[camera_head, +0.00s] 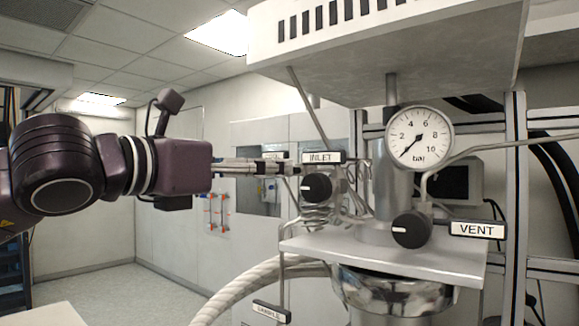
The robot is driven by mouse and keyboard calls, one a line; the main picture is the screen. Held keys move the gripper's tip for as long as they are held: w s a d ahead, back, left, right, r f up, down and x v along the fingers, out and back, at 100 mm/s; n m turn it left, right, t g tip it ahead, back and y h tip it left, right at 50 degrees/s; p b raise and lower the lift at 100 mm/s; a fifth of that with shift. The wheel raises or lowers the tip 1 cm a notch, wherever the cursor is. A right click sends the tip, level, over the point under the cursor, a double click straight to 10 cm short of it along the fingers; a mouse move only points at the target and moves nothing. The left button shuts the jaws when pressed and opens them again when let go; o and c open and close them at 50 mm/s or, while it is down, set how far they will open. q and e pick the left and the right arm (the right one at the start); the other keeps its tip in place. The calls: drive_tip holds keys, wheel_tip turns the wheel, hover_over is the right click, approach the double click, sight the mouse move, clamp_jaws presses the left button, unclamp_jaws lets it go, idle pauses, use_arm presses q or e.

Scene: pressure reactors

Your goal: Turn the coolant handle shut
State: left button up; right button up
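No handle labelled coolant can be made out. My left gripper (277,167) reaches in from the left, level, with its fingertips beside the pipework just left of the INLET label (324,157). Its fingers are seen edge-on, so whether they are open, or hold anything, cannot be told. A small label (275,155) behind the fingers is partly hidden and unreadable. A black INLET knob (317,187) sits right of and below the fingertips. A black VENT knob (412,229) is further right. My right gripper is not in view.
A round pressure gauge (420,137) reads near zero. A metal plate (385,251) sits above the shiny reactor vessel (395,292). A thick pale hose (245,291) curves below my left arm. A metal frame post (515,200) stands at the right. The floor at left looks clear.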

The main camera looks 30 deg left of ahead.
use_arm(q)
drive_tip(key=w, duration=0.2)
drive_tip(key=w+p, duration=0.1)
drive_tip(key=w, duration=0.1)
drive_tip(key=w+p, duration=0.1)
drive_tip(key=w, duration=0.1)
drive_tip(key=shift+w+d, duration=0.2)
drive_tip(key=shift+d, duration=0.15)
drive_tip(key=shift+w, duration=0.15)
drive_tip(key=shift+f, duration=0.1)
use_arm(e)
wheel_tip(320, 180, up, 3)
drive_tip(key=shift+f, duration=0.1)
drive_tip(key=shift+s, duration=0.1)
use_arm(q)
drive_tip(key=c, duration=1.2)
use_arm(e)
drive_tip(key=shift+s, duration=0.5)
